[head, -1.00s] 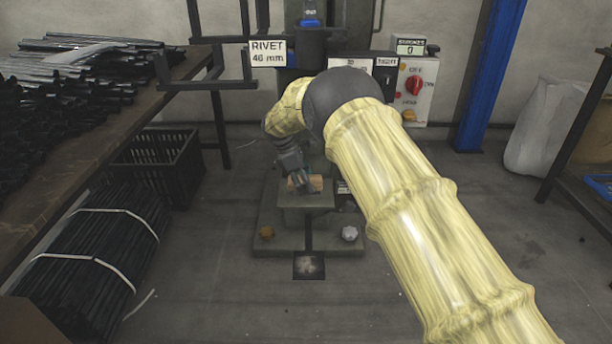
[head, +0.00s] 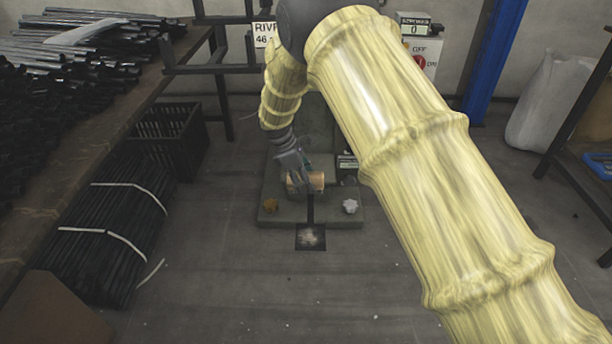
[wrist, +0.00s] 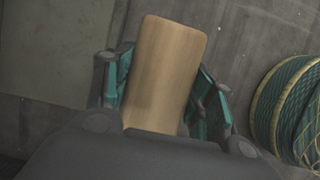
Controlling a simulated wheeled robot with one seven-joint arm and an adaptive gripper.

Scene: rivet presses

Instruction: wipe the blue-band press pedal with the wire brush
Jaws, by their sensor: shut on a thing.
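My gripper (head: 303,181) is shut on the wire brush (head: 313,181), whose plain wooden back shows. In the wrist view the brush (wrist: 165,75) sits between two teal-lined fingers (wrist: 163,95); its bristles are hidden. The press pedal (head: 311,237) is a dark plate with a pale, dusty patch, low on the floor at the front of the press base (head: 334,217). The gripper and brush are above and behind the pedal, apart from it. My arm hides the upper press, so no blue band shows now.
A copper-coloured knob (head: 270,206) and a white knob (head: 350,206) flank the pedal on the base. A workbench with metal tubes (head: 70,45), a black crate (head: 170,135) and bundled black rods (head: 105,230) stand left. The floor in front is clear.

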